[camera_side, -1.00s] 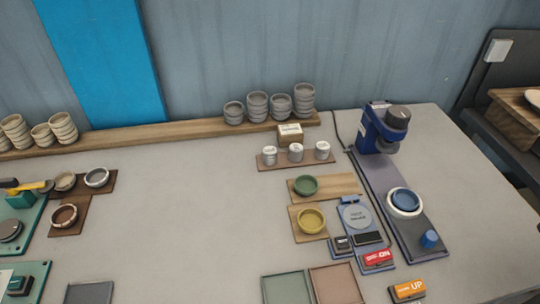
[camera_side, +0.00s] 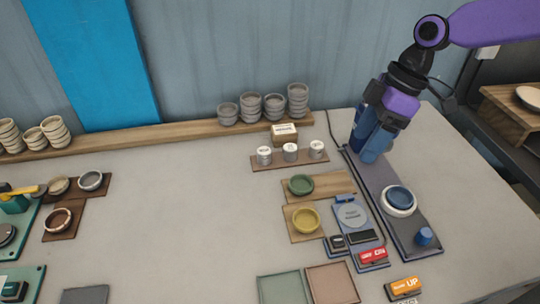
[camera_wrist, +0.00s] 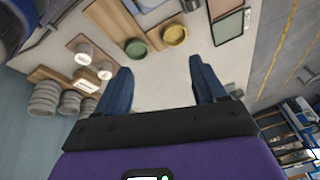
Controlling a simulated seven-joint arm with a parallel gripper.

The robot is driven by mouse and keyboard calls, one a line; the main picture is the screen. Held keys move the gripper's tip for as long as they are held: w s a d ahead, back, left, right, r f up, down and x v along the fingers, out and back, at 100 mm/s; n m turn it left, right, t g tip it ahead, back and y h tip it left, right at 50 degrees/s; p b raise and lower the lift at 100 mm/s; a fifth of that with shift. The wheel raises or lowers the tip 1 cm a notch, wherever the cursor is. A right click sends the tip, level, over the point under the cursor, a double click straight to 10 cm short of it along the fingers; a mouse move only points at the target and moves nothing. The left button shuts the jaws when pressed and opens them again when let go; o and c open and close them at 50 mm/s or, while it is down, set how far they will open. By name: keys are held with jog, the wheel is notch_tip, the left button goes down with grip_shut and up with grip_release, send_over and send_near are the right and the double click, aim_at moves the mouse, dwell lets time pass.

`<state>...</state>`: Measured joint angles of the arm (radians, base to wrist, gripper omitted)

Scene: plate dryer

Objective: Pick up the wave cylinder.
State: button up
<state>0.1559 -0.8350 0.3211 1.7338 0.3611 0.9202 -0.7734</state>
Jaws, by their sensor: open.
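Three small white cylinders stand upright in a row on a narrow brown board (camera_side: 288,163) in the side view: a left one (camera_side: 264,155), a middle one (camera_side: 290,152) and a right one (camera_side: 316,149). Their labels are too small to read, so I cannot tell which is the wave cylinder. Two pale cylinders show at upper left in the wrist view, one here (camera_wrist: 83,57) and one nearer (camera_wrist: 104,71). In the wrist view my gripper (camera_wrist: 159,68) is open and empty.
A wooden block (camera_side: 284,134) stands behind the cylinders, with stacked grey bowls (camera_side: 250,107) on a shelf. A green bowl (camera_side: 301,185) and a yellow bowl (camera_side: 306,220) sit in front. A blue-and-white dish (camera_side: 399,200) is at right. The table's left middle is clear.

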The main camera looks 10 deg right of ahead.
jog(key=w+a+f+n+t+y, duration=0.1)
jog(key=w+a, duration=0.2)
jog(key=w, duration=0.5)
jog(key=w+a+f+t+y, duration=0.1)
jog(key=w+a, duration=0.2)
jog(key=w, duration=0.5)
send_near(265, 151)
jog(key=f, duration=0.1)
jog(key=w+f, duration=0.1)
jog(key=a+f, duration=0.1)
jog(key=shift+w+f, duration=0.2)
jog(key=shift+f, duration=0.1)
jog(key=shift+s+a+x, duration=0.1)
jog(key=shift+a+x, duration=0.05)
jog(key=shift+x, duration=0.7)
jog(key=shift+s+a+x, duration=0.1)
jog(key=shift+s+x, duration=0.05)
jog(key=shift+x, duration=0.7)
jog(key=shift+s+a+x, duration=0.1)
jog(key=shift+a+x, duration=0.05)
jog(key=shift+x, duration=0.75)
jog(key=shift+r, duration=0.2)
jog(key=c, duration=1.2)
